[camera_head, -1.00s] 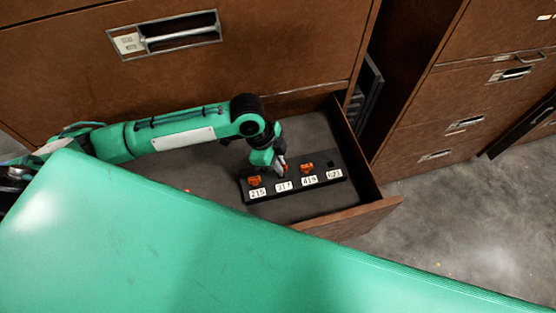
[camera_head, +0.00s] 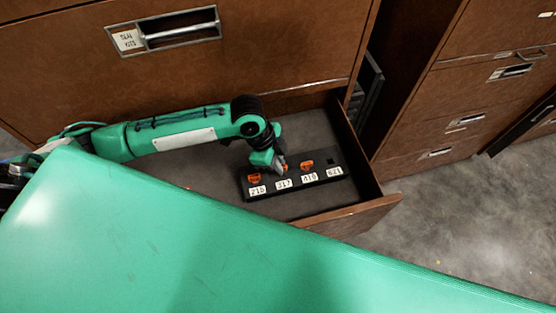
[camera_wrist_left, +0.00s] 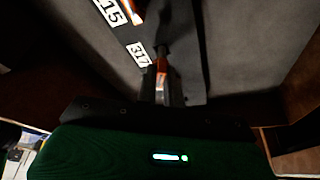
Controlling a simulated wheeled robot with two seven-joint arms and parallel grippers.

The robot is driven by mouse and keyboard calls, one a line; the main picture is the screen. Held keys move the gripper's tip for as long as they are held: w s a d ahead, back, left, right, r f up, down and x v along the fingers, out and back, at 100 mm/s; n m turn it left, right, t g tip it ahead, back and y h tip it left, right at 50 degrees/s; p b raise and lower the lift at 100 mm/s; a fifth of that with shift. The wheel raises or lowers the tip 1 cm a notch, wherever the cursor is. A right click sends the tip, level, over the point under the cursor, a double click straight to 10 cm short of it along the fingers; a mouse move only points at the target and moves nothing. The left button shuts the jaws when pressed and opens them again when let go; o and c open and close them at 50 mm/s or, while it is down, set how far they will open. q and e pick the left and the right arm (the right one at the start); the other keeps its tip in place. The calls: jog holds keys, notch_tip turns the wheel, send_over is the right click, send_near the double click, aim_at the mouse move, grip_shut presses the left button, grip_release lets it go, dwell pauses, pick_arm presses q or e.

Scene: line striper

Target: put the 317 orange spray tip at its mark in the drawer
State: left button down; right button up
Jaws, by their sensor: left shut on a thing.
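My left gripper (camera_head: 281,167) reaches down into the open drawer and is shut on an orange spray tip (camera_wrist_left: 161,66), of which a small part shows between the fingers in the left wrist view. The tip is at the place labelled 317 (camera_head: 284,184) on the black rack (camera_head: 318,178). The 317 label (camera_wrist_left: 138,54) also shows in the left wrist view, beside the fingers. I cannot tell whether the tip is seated in the rack or just above it. My right gripper is out of view.
Orange tips stand at label 215 (camera_head: 254,178) and at the place between 317 and 621 (camera_head: 307,164). The 621 place (camera_head: 334,172) shows an empty hole. Drawer walls (camera_head: 359,150) enclose the rack. A green top (camera_head: 180,240) fills the foreground.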

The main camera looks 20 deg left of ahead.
pick_arm(q)
jog(key=shift+f+b, duration=0.5)
jog(key=shift+f, duration=0.75)
jog(key=c, duration=1.1)
grip_release()
jog(key=shift+r, duration=0.2)
jog(key=p+v, duration=0.2)
jog(key=shift+r+p, duration=0.1)
jog(key=shift+p, duration=0.3)
jog(key=p+v, duration=0.4)
jog(key=shift+a+r, duration=0.15)
jog(key=shift+r, duration=0.05)
